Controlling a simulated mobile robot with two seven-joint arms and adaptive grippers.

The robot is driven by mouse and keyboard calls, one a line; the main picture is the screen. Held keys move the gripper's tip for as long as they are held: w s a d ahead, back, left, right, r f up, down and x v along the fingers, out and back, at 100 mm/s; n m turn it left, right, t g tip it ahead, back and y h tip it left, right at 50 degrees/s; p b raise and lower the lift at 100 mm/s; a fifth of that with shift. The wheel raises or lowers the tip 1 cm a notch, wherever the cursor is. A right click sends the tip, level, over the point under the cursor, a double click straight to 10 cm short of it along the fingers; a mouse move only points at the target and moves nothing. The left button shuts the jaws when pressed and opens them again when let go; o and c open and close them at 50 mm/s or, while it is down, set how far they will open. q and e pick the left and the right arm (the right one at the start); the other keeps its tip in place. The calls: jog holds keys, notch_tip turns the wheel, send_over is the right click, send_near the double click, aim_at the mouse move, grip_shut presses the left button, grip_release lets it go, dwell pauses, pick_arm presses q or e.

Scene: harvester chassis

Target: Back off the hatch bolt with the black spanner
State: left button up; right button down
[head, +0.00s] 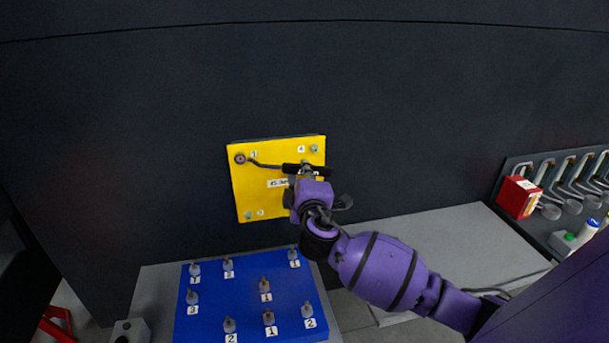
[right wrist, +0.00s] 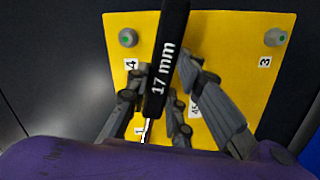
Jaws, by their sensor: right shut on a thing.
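The yellow hatch (head: 275,200) is on the dark wall, with numbered bolts at its corners. My right gripper (head: 306,176) is in front of its upper right part, shut on the handle of the black spanner (head: 320,172). The spanner's thin shaft points left, its end at the upper-left bolt (head: 240,158); I cannot tell whether it is seated. In the right wrist view the handle (right wrist: 166,60) reads "17 mm" and lies between the fingers (right wrist: 170,100). Bolts 4 (right wrist: 128,38) and 3 (right wrist: 275,37) show there; the spanner's working end is hidden. My left gripper is not in view.
A blue board (head: 250,310) with several numbered pegs lies below the hatch on a grey surface. The wall around the hatch is clear.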

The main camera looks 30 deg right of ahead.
jog(key=shift+d+r+n, duration=0.15)
jog(key=shift+r+n, duration=0.25)
jog(key=shift+r, duration=0.5)
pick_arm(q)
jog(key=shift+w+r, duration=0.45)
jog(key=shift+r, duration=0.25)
pick_arm(e)
jog(key=shift+d+r+n, duration=0.1)
jog(key=shift+r+n, duration=0.35)
jog(key=shift+n, duration=0.05)
